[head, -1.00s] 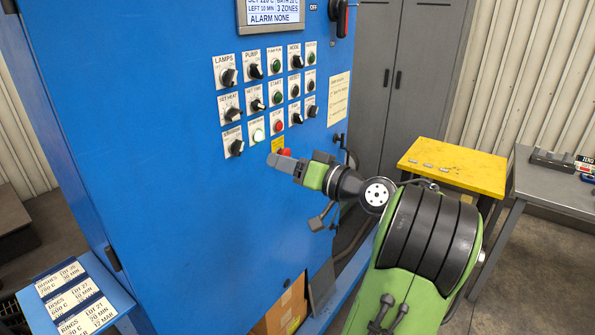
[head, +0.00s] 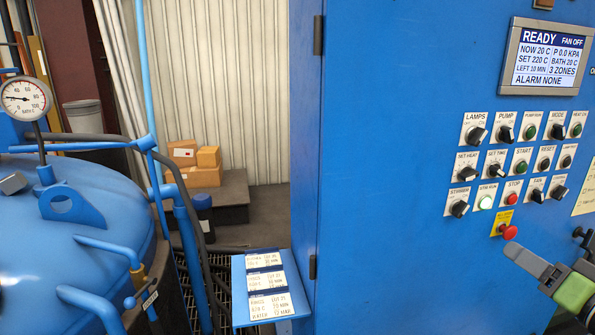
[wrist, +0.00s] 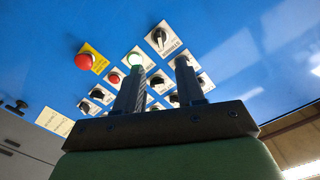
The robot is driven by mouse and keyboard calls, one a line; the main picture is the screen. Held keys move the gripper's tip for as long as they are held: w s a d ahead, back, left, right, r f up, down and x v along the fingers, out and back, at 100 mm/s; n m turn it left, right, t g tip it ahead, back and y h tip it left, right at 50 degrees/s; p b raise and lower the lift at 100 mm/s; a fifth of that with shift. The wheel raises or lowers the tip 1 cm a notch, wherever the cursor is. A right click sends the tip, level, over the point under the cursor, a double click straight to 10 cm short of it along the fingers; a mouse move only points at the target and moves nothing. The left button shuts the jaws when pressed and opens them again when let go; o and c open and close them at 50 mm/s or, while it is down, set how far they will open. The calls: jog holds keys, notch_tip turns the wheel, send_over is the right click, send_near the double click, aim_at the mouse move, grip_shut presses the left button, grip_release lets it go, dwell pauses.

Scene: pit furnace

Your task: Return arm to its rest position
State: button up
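My gripper (head: 518,254) is at the right edge of the head view, in front of the blue control cabinet (head: 390,200). Its grey fingers point left, just below the red mushroom button (head: 510,232); whether they touch the panel cannot be told. In the wrist view my gripper (wrist: 160,76) has its two fingers standing apart with nothing between them. Beyond them are the red mushroom button (wrist: 85,61) and a lit green button (wrist: 134,59). Most of my arm is outside the head view.
The display (head: 545,57) reads READY, FAN OFF, ALARM NONE. A blue shelf with cards (head: 238,300) juts from the cabinet's left side. A blue round vessel (head: 80,210) with a gauge (head: 25,98) stands at left. Boxes (head: 205,176) sit behind.

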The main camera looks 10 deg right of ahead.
jog(key=w+a+f+n+g, duration=0.2)
jog(key=a+f+g, duration=0.1)
jog(key=a, duration=0.5)
jog(key=w+a+f+n+g+y, duration=0.1)
jog(key=w+a+f+g, duration=0.15)
jog(key=a, duration=0.45)
jog(key=w+a+f+n+g, duration=0.2)
jog(key=a+f+g, duration=0.15)
jog(key=a, duration=0.45)
jog(key=s+a+f+g+h, duration=0.1)
jog(key=s+a, duration=0.2)
jog(key=s, duration=0.6)
jog(key=s+a+f+g+h, duration=0.1)
jog(key=s+a, duration=0.3)
jog(key=s, duration=0.4)
jog(key=shift+s+a+f+n+g, duration=0.15)
jog(key=shift+s+f+n+g, duration=0.25)
jog(key=shift+f, duration=0.4)
